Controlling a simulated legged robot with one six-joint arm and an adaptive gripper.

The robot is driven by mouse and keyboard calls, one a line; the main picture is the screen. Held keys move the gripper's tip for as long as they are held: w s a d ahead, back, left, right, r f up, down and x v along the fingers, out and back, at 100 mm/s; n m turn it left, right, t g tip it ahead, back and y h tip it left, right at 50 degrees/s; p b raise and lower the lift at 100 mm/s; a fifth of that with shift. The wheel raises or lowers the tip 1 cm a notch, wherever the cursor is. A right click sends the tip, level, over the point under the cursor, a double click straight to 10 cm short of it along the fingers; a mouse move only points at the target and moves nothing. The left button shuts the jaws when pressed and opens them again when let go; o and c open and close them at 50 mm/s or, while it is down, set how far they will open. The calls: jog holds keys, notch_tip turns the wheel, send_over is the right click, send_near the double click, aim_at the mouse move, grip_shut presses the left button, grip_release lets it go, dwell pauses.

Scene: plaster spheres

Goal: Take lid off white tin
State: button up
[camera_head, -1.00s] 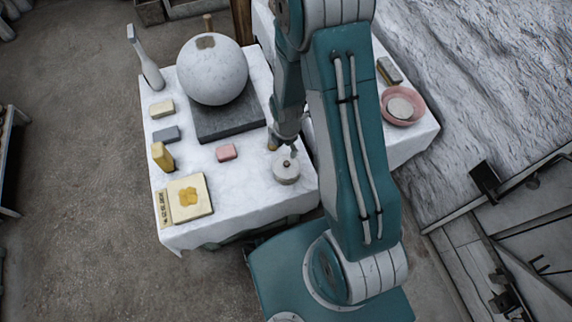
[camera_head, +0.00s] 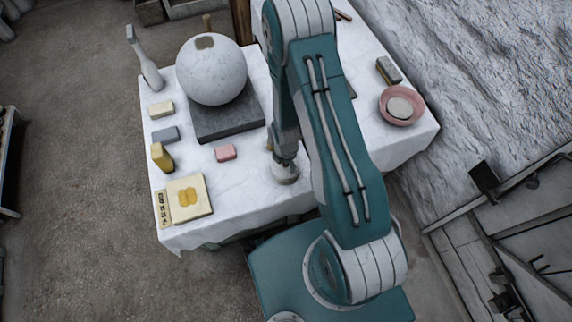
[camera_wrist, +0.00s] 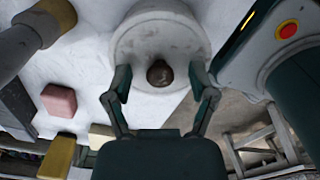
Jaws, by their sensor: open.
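The white tin (camera_head: 285,176) stands near the front right of the cloth-covered table, partly hidden under my gripper in the head view. In the wrist view its round white lid (camera_wrist: 160,35) has a dark knob (camera_wrist: 160,73) in the middle. My gripper (camera_wrist: 160,70) is open, with one finger on each side of the knob and a visible gap to it. The lid sits on the tin. In the head view my gripper (camera_head: 286,161) is right above the tin, and its fingers are hard to make out.
A pink block (camera_head: 226,152) lies left of the tin. A plaster sphere (camera_head: 212,70) rests on a dark slab (camera_head: 227,115) behind. A yellow bottle-like block (camera_head: 162,157) and a cream box (camera_head: 189,198) stand at left. A pink bowl (camera_head: 402,105) is at right.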

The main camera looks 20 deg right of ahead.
jog(key=c, duration=0.9)
jog(key=shift+r, duration=0.15)
jog(key=shift+c, duration=0.2)
